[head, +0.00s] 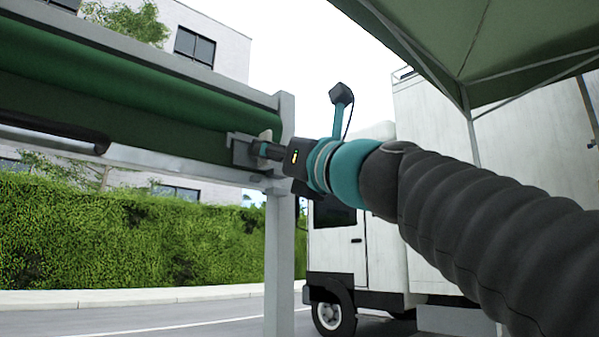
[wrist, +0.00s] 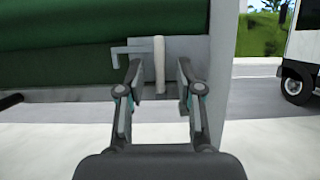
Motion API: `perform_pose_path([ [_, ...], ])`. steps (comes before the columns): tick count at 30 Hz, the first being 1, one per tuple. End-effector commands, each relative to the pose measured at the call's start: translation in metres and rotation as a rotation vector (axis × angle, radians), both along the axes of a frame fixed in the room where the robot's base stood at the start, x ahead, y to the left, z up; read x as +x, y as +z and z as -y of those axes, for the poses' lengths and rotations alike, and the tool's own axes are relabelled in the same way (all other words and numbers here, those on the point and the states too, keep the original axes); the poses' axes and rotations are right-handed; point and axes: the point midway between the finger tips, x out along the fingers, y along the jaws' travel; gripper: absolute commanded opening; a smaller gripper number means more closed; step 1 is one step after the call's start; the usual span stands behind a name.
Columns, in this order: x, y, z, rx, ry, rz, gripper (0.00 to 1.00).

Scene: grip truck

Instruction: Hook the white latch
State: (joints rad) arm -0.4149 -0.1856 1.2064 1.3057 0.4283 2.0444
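The white latch (wrist: 160,63) is a pale upright bar on a grey plate (wrist: 175,47) at the end of the green roll, in the wrist view. A thin grey hook-shaped bracket (wrist: 130,50) sticks out to its left. My gripper (wrist: 157,68) is open, with one finger on each side of the latch's lower part. I cannot tell whether either finger touches it. In the head view my gripper (head: 257,149) reaches the plate beside the post, and the pale latch (head: 266,136) shows only in small part behind it.
The green roll (head: 150,95) sits in a grey frame, with an upright grey post (head: 281,230) at its right end. A white truck (head: 360,255) stands behind on the road. A green canopy (head: 500,45) hangs overhead. A hedge (head: 120,235) runs at the back left.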

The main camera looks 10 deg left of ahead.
Motion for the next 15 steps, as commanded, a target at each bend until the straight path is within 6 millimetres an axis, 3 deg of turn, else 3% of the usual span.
perform_pose_path([
  [14,0.0075,0.0046,-0.009,-0.001,0.0,0.001,0.35],
  [15,0.0074,0.0046,-0.009,-0.001,0.0,0.001,0.25],
])
